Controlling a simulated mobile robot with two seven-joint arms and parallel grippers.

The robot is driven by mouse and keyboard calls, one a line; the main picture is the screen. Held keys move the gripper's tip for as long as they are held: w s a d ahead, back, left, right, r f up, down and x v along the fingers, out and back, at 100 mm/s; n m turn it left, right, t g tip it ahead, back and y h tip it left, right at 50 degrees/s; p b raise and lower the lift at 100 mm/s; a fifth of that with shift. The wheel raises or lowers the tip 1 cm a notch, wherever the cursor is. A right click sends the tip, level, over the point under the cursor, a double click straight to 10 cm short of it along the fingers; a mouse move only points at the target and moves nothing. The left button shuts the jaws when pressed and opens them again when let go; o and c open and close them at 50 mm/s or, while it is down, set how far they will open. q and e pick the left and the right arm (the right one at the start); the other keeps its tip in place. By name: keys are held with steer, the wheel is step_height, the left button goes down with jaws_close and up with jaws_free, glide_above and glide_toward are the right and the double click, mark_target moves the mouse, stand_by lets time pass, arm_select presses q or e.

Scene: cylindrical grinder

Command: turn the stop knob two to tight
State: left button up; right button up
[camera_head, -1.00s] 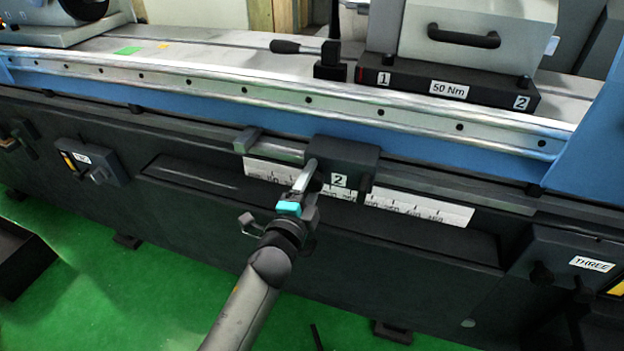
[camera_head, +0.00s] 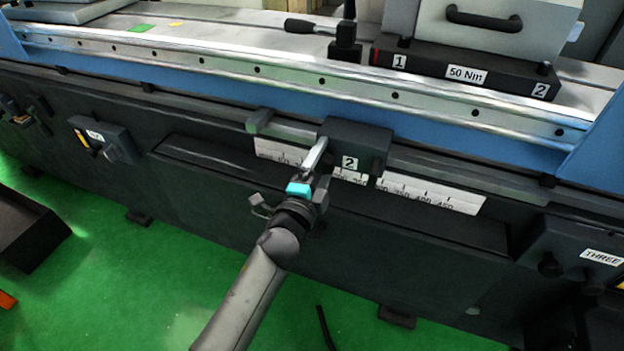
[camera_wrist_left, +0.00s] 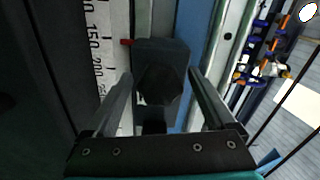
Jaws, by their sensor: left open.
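Stop two is a dark block labelled 2 (camera_head: 362,142) on the rail along the machine's front, above a white scale. In the left wrist view the stop block (camera_wrist_left: 160,52) has a dark round knob (camera_wrist_left: 160,86) facing me. My left gripper (camera_head: 320,155) is at the left part of the block in the head view. In the wrist view its open fingers (camera_wrist_left: 160,76) stand on either side of the knob, with gaps visible. My right gripper is not in view.
The white scale (camera_head: 430,196) runs along the front below the rail. A box labelled THREE (camera_head: 601,257) is at the right, and a small labelled switch box (camera_head: 104,140) is at the left.

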arm_select(q)
steer(key=shift+s+a, duration=0.15)
steer(key=shift+s, duration=0.3)
steer(key=shift+s+a, duration=0.2)
steer(key=shift+s, duration=0.35)
steer(key=p+v, duration=0.2)
steer(key=v, duration=1)
steer(key=shift+s, duration=0.4)
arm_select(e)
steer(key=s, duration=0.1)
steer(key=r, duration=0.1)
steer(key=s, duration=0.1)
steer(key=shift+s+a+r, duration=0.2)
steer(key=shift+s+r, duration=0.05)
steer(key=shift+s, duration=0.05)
arm_select(q)
steer(key=shift+a, duration=0.1)
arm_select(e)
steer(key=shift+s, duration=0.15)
